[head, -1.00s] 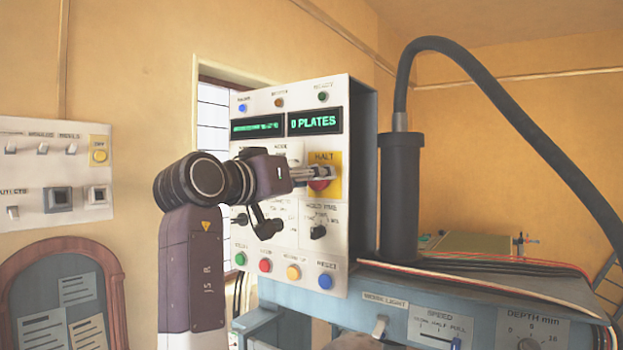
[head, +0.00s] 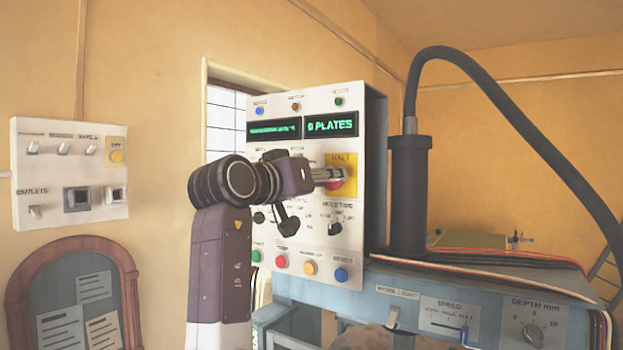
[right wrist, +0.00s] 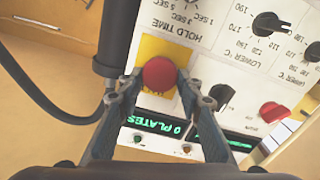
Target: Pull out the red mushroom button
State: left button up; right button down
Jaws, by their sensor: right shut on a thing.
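The red mushroom button (head: 334,188) sits on a yellow HALT plate (head: 347,160) at the right side of the white control panel. My right gripper (head: 328,174) reaches it from the left in the head view and partly covers it. In the right wrist view the round red cap (right wrist: 159,73) lies between the two fingers of my right gripper (right wrist: 158,82), which are shut on it from both sides. The cap is in front of the yellow plate (right wrist: 178,48). How far it stands out is hard to tell. My left gripper is not in view.
The panel (head: 300,240) carries knobs, coloured buttons and lit displays (head: 331,124) close to my gripper. A dark cylinder with a thick hose (head: 410,190) stands to its right. A blue machine top (head: 450,290) lies below. A switch box (head: 70,165) hangs on the left wall.

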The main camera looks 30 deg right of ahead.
jog(key=shift+a+f, duration=0.15)
jog(key=shift+f, duration=0.05)
jog(key=c, duration=1.4)
grip_release()
jog(key=shift+d, duration=0.25)
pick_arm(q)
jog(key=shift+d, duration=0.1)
pick_arm(e)
jog(key=shift+o, duration=0.2)
jog(key=v, duration=0.7)
jog(key=shift+a, duration=0.25)
jog(key=shift+d, duration=0.1)
